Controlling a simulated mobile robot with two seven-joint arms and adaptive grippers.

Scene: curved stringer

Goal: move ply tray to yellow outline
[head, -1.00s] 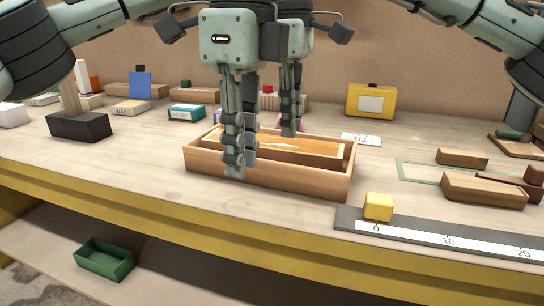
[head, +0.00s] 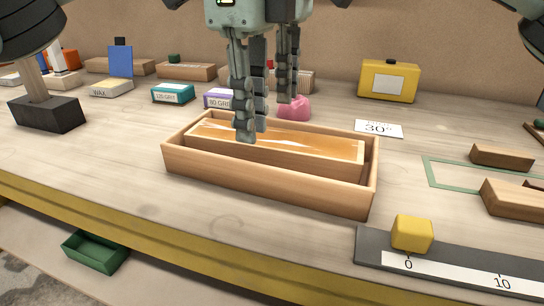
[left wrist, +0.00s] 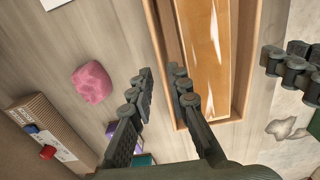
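The wooden tray (head: 268,194) sits on the bench; it also shows in the left wrist view (left wrist: 243,75). A long wooden piece with a glossy amber top (head: 330,146) lies in it. My left gripper (head: 289,101) is the farther one, by the tray's far wall. No yellow outline is visible; a green outline (head: 430,172) shows at right.
A pink lump (head: 294,108) lies behind the tray. A yellow block (head: 412,233) sits on the ruler (head: 365,245) at front right. Wooden blocks (head: 502,156) stand at right. Small boxes (head: 173,93) stand behind left.

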